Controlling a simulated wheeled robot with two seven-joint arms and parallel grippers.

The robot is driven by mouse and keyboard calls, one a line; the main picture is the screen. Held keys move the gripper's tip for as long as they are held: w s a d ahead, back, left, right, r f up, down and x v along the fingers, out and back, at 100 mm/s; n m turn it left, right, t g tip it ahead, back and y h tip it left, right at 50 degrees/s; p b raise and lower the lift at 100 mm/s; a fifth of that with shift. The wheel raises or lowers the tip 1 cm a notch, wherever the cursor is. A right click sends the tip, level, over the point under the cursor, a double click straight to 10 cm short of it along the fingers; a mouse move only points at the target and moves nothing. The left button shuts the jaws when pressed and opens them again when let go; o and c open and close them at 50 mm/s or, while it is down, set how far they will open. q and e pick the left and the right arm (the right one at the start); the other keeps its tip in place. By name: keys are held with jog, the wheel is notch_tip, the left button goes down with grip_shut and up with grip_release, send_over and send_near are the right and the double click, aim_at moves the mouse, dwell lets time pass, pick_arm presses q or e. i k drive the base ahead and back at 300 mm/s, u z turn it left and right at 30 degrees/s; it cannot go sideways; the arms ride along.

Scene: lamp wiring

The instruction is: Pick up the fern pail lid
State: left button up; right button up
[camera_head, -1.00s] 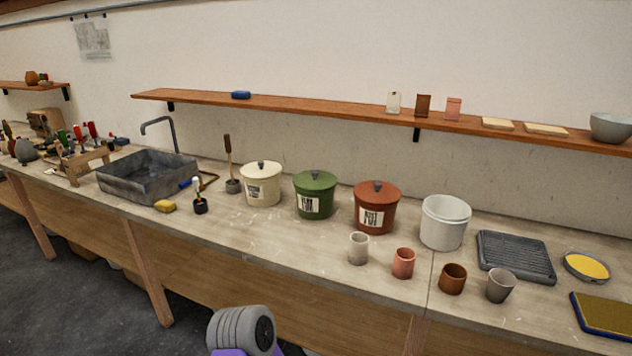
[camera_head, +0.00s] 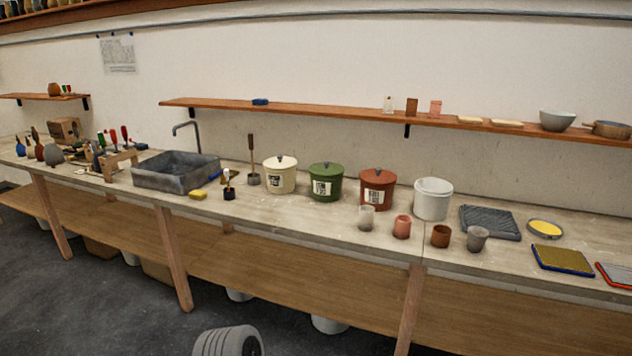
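The green fern pail (camera_head: 326,188) stands on the workbench between a cream pail (camera_head: 280,179) and a rust-red pail (camera_head: 377,192). Its green lid (camera_head: 326,169) sits on top, with a small dark knob in the middle. A white label with dark print is on the pail's front, too small to read surely. Neither of my grippers is in view. A grey ribbed part (camera_head: 228,341), seemingly mine, shows at the bottom edge, well in front of the bench.
An open white bucket (camera_head: 432,199) stands right of the red pail. A grey sink (camera_head: 176,172) is at left. A wooden shelf (camera_head: 350,119) runs above.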

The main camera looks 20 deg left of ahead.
aim_at(325, 169)
jog(key=u, duration=1.4)
jog(key=i, duration=1.95)
jog(key=z, duration=0.8)
